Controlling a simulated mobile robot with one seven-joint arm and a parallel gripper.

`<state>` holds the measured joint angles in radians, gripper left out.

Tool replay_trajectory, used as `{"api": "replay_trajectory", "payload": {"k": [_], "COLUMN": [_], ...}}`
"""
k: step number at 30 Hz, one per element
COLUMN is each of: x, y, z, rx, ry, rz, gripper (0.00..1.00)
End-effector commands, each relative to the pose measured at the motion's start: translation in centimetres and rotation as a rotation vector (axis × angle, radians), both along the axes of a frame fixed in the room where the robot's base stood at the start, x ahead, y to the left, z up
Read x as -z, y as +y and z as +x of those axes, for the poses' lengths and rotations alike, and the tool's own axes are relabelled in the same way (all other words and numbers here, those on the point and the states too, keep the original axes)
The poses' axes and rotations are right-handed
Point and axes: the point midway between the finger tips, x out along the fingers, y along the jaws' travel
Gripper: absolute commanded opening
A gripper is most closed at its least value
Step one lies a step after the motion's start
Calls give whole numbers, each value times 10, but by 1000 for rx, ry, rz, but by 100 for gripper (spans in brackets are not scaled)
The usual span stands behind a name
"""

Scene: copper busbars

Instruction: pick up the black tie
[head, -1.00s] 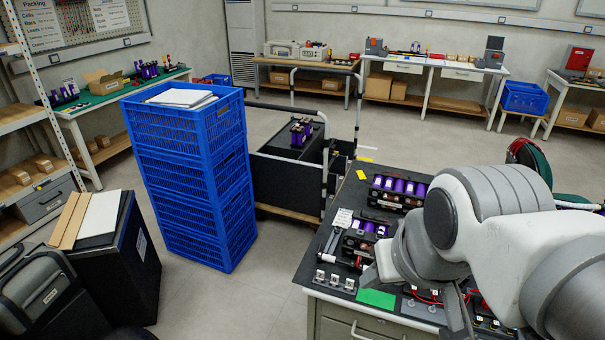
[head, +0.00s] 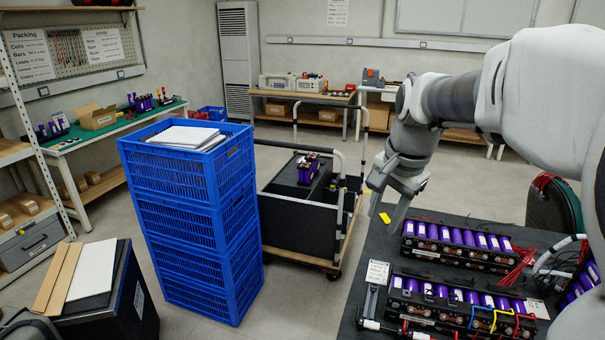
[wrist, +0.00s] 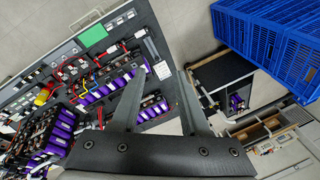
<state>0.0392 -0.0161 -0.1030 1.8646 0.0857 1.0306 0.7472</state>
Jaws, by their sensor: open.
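I cannot make out a black tie for certain in either view; it is too small or hidden among the dark parts on the bench. My gripper (head: 385,207) is open and empty, above the far left edge of the black-topped bench (head: 376,250). In the wrist view my gripper (wrist: 160,72) has its two fingers spread, with bench and floor seen beyond them. A rear battery pack (head: 455,245) and a front battery pack (head: 460,303), both with purple cells, lie to the right of and nearer than the gripper.
A tall stack of blue crates (head: 190,230) stands left of the bench. A black cart (head: 300,222) with white rails stands beyond it, carrying a small purple-celled pack (head: 308,169). Red wires (head: 520,262) and white cables crowd the bench's right side. Floor shows between crates and bench.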

Motion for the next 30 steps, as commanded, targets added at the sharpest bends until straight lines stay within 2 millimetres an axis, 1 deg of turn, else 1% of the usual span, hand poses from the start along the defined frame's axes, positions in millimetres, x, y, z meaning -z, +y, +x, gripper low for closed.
{"api": "replay_trajectory", "payload": {"k": [1, 5, 6, 8, 9, 11, 15, 18, 22, 24, 30], "x": [10, 33, 42, 56, 67, 83, 126, 156, 188, 199, 221], "y": [-7, -21, -26, -33, -38, -44, -60, -69, -77, -79, -83], "z": [18, 59, 71, 88, 99, 115, 148, 166, 180, 185, 190], "rx": [68, 249, 305, 388, 444, 526, 713, 830, 944, 987, 1038], "ry": [26, 76, 93, 115, 129, 153, 198, 224, 250, 257, 267], "rz": [16, 57, 66, 78, 85, 95, 107, 110, 108, 107, 106], "gripper": [45, 45, 45, 45, 45, 45, 45, 45, 45, 45, 45]}}
